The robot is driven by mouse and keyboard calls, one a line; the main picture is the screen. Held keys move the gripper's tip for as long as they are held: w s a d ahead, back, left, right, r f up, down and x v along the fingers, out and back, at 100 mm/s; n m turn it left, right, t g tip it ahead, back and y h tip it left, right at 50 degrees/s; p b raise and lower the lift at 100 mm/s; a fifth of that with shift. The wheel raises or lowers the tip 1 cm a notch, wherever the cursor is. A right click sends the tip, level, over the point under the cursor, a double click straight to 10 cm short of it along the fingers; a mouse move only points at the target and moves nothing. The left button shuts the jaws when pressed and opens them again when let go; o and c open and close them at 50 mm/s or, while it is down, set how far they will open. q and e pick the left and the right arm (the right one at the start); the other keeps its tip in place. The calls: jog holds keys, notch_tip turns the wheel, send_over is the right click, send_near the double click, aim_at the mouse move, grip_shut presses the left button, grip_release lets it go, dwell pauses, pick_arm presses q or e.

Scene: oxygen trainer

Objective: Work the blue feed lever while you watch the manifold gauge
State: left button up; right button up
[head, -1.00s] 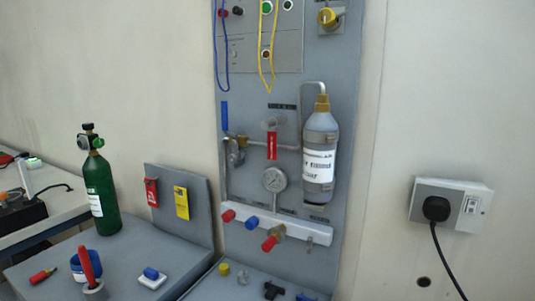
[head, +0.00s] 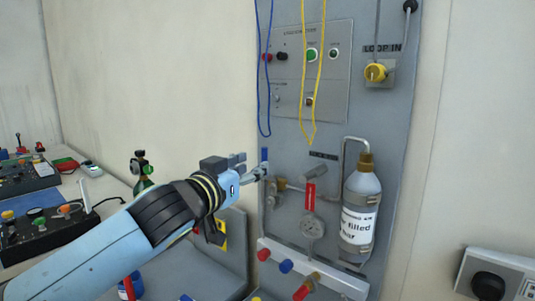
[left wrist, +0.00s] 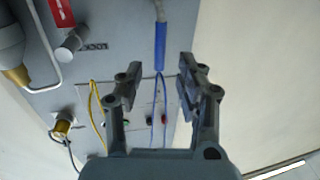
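The blue feed lever (head: 265,155) stands upright on the grey panel, its lower part hidden by my left gripper (head: 258,173). In the left wrist view the blue lever (left wrist: 160,46) shows between the two spread fingers of my left gripper (left wrist: 159,72), with a gap on each side. I cannot tell whether it is deep enough to lie between the pads. My right gripper is not in view.
A grey labelled cylinder (head: 360,215) hangs right of the gauge. A white manifold bar (head: 330,281) with red and blue knobs runs below. Blue cord (head: 260,80) and yellow cord (head: 323,70) hang above.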

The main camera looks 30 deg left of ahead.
aim_at(263, 160)
pick_arm(q)
jog(key=w, duration=0.1)
jog(key=w+p, duration=0.1)
jog(key=w, duration=0.3)
jog(key=shift+a+r, duration=0.1)
jog(key=shift+a, duration=0.2)
jog(key=shift+w+a+p, duration=0.1)
jog(key=shift+w+p, duration=0.3)
jog(key=shift+w, duration=0.45)
jog(key=shift+c, duration=0.4)
jog(key=c, duration=0.7)
grip_shut()
jog(key=shift+f, duration=0.25)
